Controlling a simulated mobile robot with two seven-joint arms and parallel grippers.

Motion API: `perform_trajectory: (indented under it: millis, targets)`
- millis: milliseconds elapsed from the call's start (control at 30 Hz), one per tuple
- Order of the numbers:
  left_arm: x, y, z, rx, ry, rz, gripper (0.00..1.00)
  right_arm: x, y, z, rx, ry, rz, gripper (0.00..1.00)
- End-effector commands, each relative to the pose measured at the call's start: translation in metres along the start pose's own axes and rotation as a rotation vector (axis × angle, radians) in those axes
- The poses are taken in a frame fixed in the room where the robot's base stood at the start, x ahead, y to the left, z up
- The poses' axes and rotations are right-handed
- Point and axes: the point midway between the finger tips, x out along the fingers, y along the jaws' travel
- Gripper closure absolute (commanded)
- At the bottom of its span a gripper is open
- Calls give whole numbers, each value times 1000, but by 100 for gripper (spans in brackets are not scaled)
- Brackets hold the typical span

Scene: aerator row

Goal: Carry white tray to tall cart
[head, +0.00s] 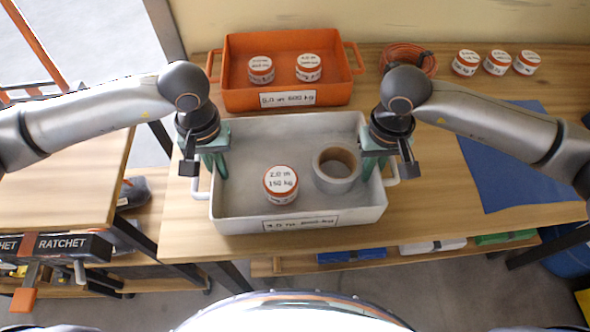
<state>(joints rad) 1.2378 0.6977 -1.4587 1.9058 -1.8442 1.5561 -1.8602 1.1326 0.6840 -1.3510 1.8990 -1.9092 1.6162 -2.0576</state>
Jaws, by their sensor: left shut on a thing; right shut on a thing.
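The white tray (240,222) sits at the front of the wooden table, with a label on its front wall. My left gripper (207,170) is shut on the tray's left side, by the left handle. My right gripper (381,168) is shut on its right side, by the right handle. The fingers partly hide the tray's side walls. I cannot tell whether the tray is lifted off the table. No tall cart can be made out for certain.
An orange tray (340,93) with two jars stands just behind. A coiled orange cable (408,58) and several jars (497,62) line the back. A blue mat (510,165) lies at right. Another wooden surface (70,185) is at left, with a ratchet box (60,246) at its front.

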Motion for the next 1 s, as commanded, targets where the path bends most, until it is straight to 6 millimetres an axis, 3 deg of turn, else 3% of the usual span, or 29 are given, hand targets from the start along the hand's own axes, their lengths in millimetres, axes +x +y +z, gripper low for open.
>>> perform_trajectory:
  millis: [567, 1000]
  targets:
    - [-7, 0, -1, 0, 3, 2, 100, -7, 0, -1, 0, 3, -1, 100]
    - [-42, 0, -1, 0, 2, 1, 100, -42, 0, -1, 0, 2, -1, 100]
